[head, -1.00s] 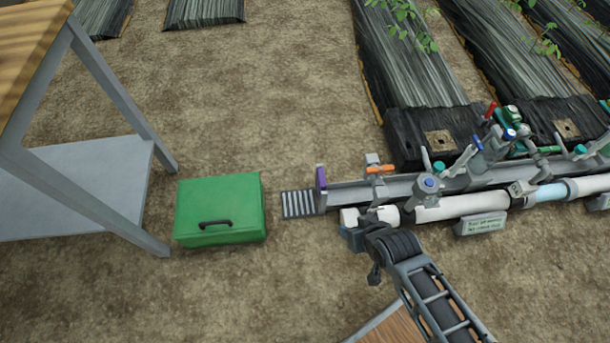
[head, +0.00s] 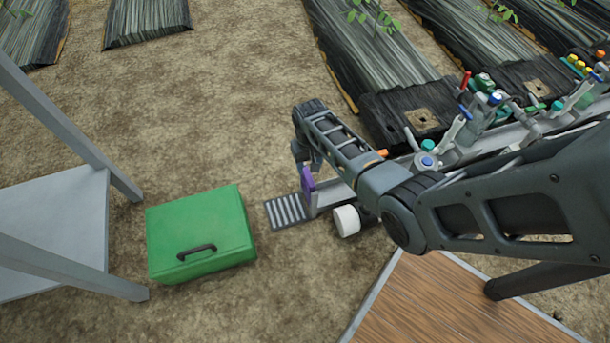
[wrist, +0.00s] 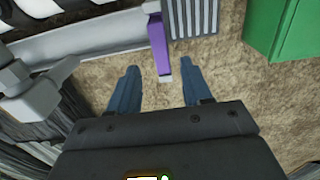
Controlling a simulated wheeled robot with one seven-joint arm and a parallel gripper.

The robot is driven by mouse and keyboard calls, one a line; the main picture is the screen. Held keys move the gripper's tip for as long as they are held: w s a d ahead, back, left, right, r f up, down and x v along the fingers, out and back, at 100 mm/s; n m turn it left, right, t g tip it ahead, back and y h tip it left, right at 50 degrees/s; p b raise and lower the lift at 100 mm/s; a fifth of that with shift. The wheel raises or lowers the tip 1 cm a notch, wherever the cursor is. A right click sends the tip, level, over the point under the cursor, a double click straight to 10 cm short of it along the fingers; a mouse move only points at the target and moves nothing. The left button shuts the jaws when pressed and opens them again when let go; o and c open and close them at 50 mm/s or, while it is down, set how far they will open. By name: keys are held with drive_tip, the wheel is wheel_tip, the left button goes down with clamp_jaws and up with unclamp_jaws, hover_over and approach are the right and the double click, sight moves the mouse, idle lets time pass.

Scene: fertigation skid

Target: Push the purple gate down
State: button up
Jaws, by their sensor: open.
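The purple gate (head: 308,183) stands upright at the left end of the grey channel in the head view, close to the end of my arm. In the wrist view the gate (wrist: 158,42) is a narrow purple strip seen from above. My gripper (wrist: 161,64) is open and empty, with its two blue-grey fingers apart. The near end of the gate lies between the fingertips in the picture. I cannot tell how far below or ahead of them it is, or whether they touch. In the head view my arm partly hides the gate and the fingers.
A slatted grate (head: 287,212) lies on the ground just left of the gate. A green box (head: 200,235) with a black handle is further left, beside a grey-legged table (head: 50,205). A white pipe end (head: 346,221) is near the gate. Valves (head: 428,160) stand along the channel.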

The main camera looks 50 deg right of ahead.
sight(309, 177)
wheel_tip(309, 177, down, 6)
drive_tip(key=b, duration=0.3)
drive_tip(key=shift+f, duration=0.15)
clamp_jaws()
idle(0.5)
